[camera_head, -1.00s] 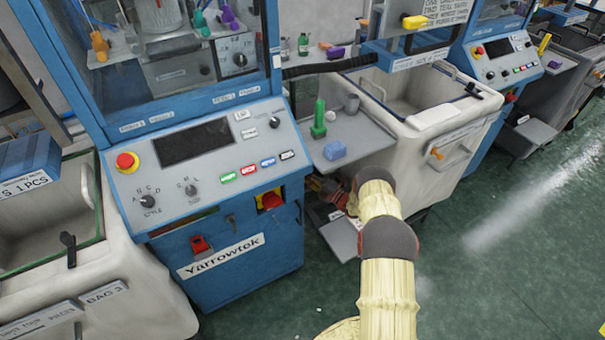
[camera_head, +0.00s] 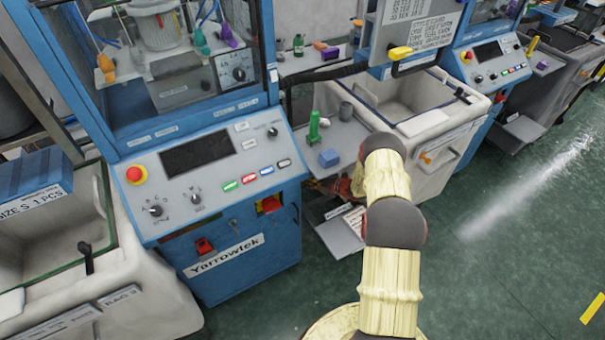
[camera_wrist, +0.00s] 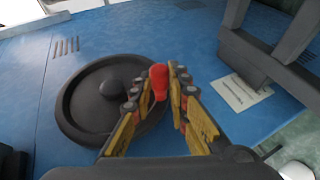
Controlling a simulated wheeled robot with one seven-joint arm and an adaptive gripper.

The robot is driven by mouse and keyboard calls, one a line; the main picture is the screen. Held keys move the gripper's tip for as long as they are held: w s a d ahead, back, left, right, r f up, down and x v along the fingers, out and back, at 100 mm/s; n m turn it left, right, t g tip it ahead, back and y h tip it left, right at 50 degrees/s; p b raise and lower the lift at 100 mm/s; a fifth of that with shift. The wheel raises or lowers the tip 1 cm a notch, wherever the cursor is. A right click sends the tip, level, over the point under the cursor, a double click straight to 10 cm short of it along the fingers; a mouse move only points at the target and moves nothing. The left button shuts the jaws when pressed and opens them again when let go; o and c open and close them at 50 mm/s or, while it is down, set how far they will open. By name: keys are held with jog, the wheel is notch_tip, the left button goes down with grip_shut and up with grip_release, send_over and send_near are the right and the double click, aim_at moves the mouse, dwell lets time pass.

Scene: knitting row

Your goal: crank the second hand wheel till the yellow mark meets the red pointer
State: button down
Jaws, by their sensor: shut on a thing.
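In the wrist view a black hand wheel (camera_wrist: 97,97) with a round hub is mounted on a blue machine panel. A red knob (camera_wrist: 159,76) stands at the wheel's right rim. My gripper (camera_wrist: 166,88) has its yellow-padded fingers on both sides of this knob and is shut on it. In the head view my gripper is mostly hidden behind my arm, low beside the blue Yarrowtek machine (camera_head: 250,236); the wheel cannot be seen there. I cannot make out a yellow mark or a separate red pointer in either view.
A dark bracket (camera_wrist: 262,58) and a white label (camera_wrist: 240,92) are right of the wheel. In the head view a grey shelf (camera_head: 345,140) holds a green item and a blue block (camera_head: 329,157). A white bin (camera_head: 440,140) stands beside it. Green floor at right is open.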

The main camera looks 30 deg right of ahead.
notch_tip(320, 180, up, 7)
jog(key=s+p, duration=0.1)
jog(key=p, duration=0.1)
jog(key=shift+s+d+p, duration=0.2)
jog(key=shift+p, duration=0.2)
dwell(0.6)
jog(key=c, duration=2.2)
grip_release()
jog(key=shift+o, duration=0.7)
jog(key=shift+f, duration=0.15)
jog(key=o, duration=0.3)
jog(key=shift+s+a+f, duration=0.1)
jog(key=shift+s+f, duration=0.05)
jog(key=shift+f, duration=0.1)
jog(key=shift+o, duration=0.2)
jog(key=shift+s, duration=0.1)
jog(key=v, duration=1.2)
